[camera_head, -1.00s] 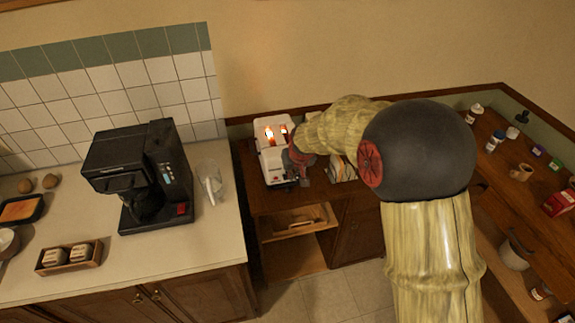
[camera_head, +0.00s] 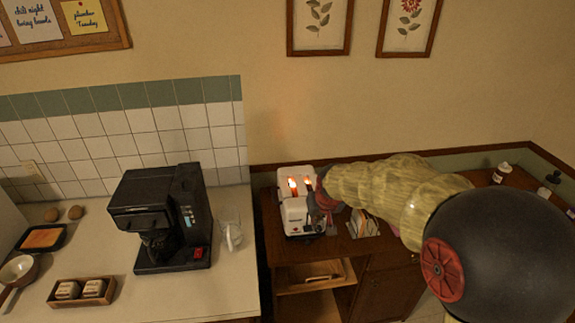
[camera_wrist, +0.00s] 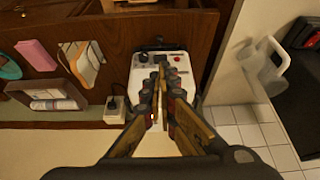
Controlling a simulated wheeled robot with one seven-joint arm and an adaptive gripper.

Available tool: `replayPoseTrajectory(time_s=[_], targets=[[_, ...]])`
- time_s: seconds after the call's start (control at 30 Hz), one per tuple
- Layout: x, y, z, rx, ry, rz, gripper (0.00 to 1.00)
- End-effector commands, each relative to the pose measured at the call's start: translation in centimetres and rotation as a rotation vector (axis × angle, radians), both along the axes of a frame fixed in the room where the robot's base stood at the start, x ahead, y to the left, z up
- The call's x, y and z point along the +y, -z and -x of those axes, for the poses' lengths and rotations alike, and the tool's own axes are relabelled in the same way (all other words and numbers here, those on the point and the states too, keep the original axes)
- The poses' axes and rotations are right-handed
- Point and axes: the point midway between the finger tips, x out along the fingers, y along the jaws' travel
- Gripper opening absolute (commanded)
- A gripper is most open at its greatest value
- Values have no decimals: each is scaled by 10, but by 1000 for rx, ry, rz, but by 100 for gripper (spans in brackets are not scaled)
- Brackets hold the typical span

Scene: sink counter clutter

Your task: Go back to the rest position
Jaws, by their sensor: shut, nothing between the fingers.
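My gripper (camera_wrist: 163,72) is shut and empty in the wrist view, its fingertips together in front of the white toaster (camera_wrist: 144,73). The toaster's end panel has a dark knob and a red button. In the head view the toaster (camera_head: 297,228) stands on the brown wooden counter, with orange glow at its two slots. My arm reaches in from the lower right.
A black coffee maker (camera_head: 161,218) and a clear pitcher (camera_head: 231,236) stand left of the toaster. A holder with papers (camera_head: 362,224) is close on its right. The wrist view shows a plug (camera_wrist: 114,103) and a pink block (camera_wrist: 36,55).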

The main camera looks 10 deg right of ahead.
Motion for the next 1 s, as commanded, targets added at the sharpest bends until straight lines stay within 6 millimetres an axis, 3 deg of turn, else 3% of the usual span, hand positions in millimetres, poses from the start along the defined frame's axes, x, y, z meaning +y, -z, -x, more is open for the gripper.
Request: replayPoseTrajectory(time_s=[0.13,0.27,0.37,0.8,0.9,1.0], targets=[[0,5,9,34,0,0,0],[0,23,38,115,-1,0,0],[0,23,75,179,-1,0,0],[0,-27,251,207,-1,0,0],[0,-34,286,163,-1,0,0],[0,-40,310,101,-1,0,0]])
